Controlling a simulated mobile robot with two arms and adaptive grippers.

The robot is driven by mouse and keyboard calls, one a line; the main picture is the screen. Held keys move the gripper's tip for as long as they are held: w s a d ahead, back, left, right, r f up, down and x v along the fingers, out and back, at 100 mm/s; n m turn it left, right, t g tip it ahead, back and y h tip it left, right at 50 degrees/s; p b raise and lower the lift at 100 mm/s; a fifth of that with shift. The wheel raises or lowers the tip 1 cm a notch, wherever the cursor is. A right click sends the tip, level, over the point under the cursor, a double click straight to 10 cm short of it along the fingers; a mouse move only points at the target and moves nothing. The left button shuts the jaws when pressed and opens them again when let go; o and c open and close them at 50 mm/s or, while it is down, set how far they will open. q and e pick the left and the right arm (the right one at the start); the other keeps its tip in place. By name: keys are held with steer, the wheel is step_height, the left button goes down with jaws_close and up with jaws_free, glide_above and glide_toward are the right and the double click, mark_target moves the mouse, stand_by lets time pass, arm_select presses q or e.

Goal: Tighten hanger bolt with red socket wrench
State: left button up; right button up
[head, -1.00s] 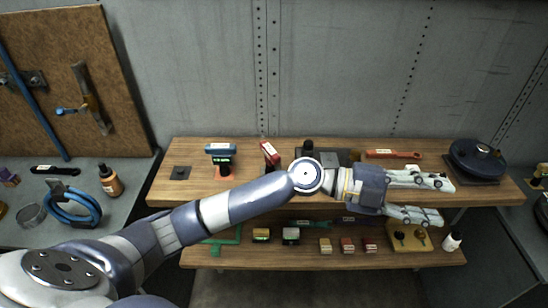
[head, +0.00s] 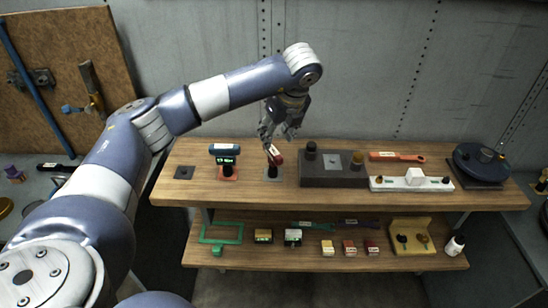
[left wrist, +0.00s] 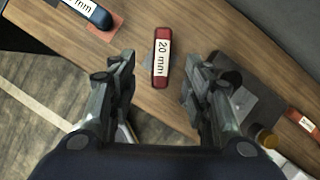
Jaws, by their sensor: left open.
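A red tool with a white label (head: 276,155), likely the red socket wrench, stands on a small grey base on the upper shelf. In the left wrist view the red tool (left wrist: 161,73) reads "20 mm" and lies between my spread fingers, beyond their tips. My left gripper (head: 277,136) is open and empty, pointing down just above it. I cannot tell which part is the hanger bolt. My right gripper is not in view.
A blue-topped tool with a green display (head: 225,151) stands to the left. An orange wrench (head: 397,156), a white fixture (head: 411,181) and a dark round reel (head: 480,162) are to the right. The lower shelf (head: 300,258) holds several small items.

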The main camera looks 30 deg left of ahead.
mark_target(273, 151)
arm_select(q)
steer(key=p+x, duration=0.1)
steer(key=x, duration=0.3)
steer(key=shift+w+f, duration=0.1)
steer(key=shift+f, duration=0.35)
steer(key=p+x, duration=0.2)
steer(key=x, duration=0.2)
steer(key=shift+d+f+p, duration=0.15)
steer(key=shift+f+p, duration=0.05)
steer(key=shift+p, duration=0.15)
steer(key=shift+f, duration=0.25)
jaws_close()
